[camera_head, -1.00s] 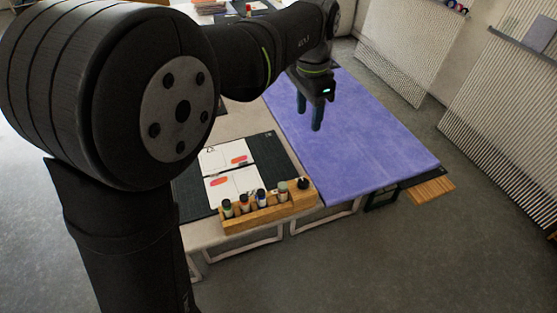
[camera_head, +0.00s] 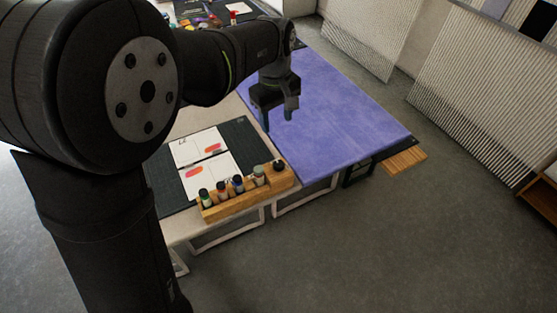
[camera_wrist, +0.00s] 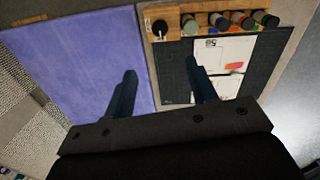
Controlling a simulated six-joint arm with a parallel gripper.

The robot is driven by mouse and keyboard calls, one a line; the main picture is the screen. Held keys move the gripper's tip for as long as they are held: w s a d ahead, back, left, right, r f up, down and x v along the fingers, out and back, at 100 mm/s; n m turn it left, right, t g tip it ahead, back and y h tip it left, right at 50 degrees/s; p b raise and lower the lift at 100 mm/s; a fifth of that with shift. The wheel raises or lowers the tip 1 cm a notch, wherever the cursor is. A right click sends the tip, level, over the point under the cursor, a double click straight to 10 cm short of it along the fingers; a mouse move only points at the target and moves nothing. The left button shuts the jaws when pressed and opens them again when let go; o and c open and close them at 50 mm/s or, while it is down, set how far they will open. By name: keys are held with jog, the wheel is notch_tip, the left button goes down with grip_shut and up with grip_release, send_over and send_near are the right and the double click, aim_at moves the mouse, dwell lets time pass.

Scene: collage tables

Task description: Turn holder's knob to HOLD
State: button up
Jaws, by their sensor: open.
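The wooden holder (camera_head: 243,199) stands at the near edge of the table with several small bottles (camera_head: 238,184) in it. Its round black knob (camera_head: 278,166) is at the right end; in the wrist view the knob (camera_wrist: 160,26) sits at the left end of the holder (camera_wrist: 182,10), with a light pointer mark. I cannot read any HOLD marking. My gripper (camera_head: 279,116) is open and empty, above the table behind the holder, apart from the knob. In the wrist view its two fingers (camera_wrist: 161,72) point towards the holder, with the knob beyond them.
A dark cutting mat (camera_head: 166,184) with white sheets (camera_head: 201,147) lies behind the holder. A purple mat (camera_head: 330,110) covers the table to the right and is clear. A wooden slatted piece (camera_head: 405,161) sticks out at the right corner.

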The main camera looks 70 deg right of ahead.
aim_at(279, 164)
jog(key=f, duration=1.7)
jog(key=shift+s+d+f, duration=0.2)
jog(key=shift+d, duration=0.05)
jog(key=c, duration=1)
jog(key=shift+o, duration=0.2)
